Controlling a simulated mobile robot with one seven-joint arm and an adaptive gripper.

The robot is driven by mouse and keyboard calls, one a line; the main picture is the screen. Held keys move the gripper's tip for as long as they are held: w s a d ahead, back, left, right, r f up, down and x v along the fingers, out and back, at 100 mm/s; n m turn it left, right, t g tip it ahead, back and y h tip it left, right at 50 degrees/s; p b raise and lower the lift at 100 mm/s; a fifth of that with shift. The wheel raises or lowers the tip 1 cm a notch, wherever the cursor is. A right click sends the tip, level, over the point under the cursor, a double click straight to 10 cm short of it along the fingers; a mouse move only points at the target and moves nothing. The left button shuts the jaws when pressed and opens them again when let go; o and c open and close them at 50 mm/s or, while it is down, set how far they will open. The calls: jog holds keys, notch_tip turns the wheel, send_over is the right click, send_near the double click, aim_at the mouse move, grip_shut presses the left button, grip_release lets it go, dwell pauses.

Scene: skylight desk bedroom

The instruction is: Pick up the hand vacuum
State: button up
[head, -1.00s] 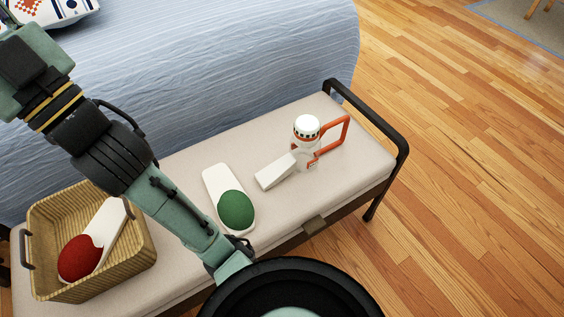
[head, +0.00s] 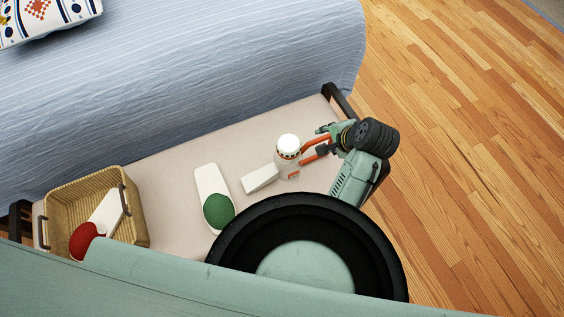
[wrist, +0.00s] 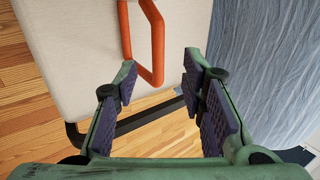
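The hand vacuum (head: 289,160) stands on the bench, with a white body, a pale nozzle pointing left and an orange loop handle on its right. My gripper (head: 322,141) is at the handle side of it, coming from the right. In the wrist view my gripper (wrist: 161,68) is open, with one dark-padded finger on each side. The orange handle (wrist: 158,45) reaches down between the fingertips, with visible gaps on both sides. The vacuum's body is outside the wrist view.
A white item with a green rounded end (head: 217,210) lies left of the vacuum on the cushioned bench (head: 160,185). A wicker basket (head: 66,190) holds a similar red-ended one (head: 104,212). The bench's dark end frame (head: 337,98) is close to my gripper. A bed (head: 200,75) stands behind.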

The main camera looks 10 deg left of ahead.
aim_at(318, 141)
jog(key=x, duration=0.4)
jog(key=p+x, duration=0.1)
jog(key=x, duration=0.3)
jog(key=shift+s+a+f, duration=0.15)
jog(key=shift+s+a, duration=0.05)
jog(key=shift+s, duration=0.05)
grip_shut()
dwell(0.8)
